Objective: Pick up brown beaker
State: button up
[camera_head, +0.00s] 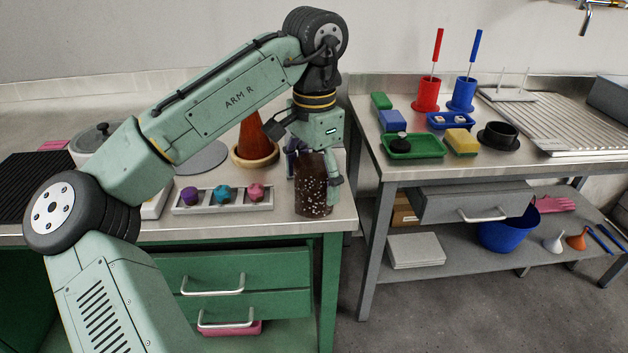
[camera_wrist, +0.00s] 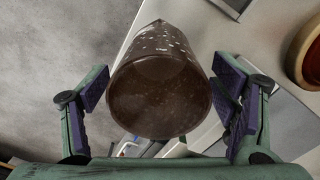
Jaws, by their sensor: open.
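The brown beaker (camera_head: 312,190), speckled with white, stands near the front right corner of the left bench. In the wrist view the beaker (camera_wrist: 160,95) shows its round open mouth toward the camera, and its inside looks empty. My gripper (camera_head: 318,165) is at the beaker, with one finger visible down its right side in the head view. In the wrist view my gripper (camera_wrist: 162,98) is open, with its purple-padded fingers on either side of the beaker. A small gap shows on the left. The right pad appears very close to the wall; I cannot tell if it touches.
A tray (camera_head: 178,209) with purple, teal and pink pieces lies left of the beaker. Behind stands a brown cone in a wooden bowl (camera_head: 255,160). The bench's right edge is close to the beaker, with a gap before the second bench (camera_head: 395,174).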

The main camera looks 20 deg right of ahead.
aim_at(314, 191)
jog(key=shift+f, duration=1.5)
jog(key=shift+c, duration=0.3)
jog(key=c, duration=0.8)
jog(key=shift+c, duration=0.6)
jog(key=shift+r, duration=0.15)
jog(key=shift+c, duration=0.2)
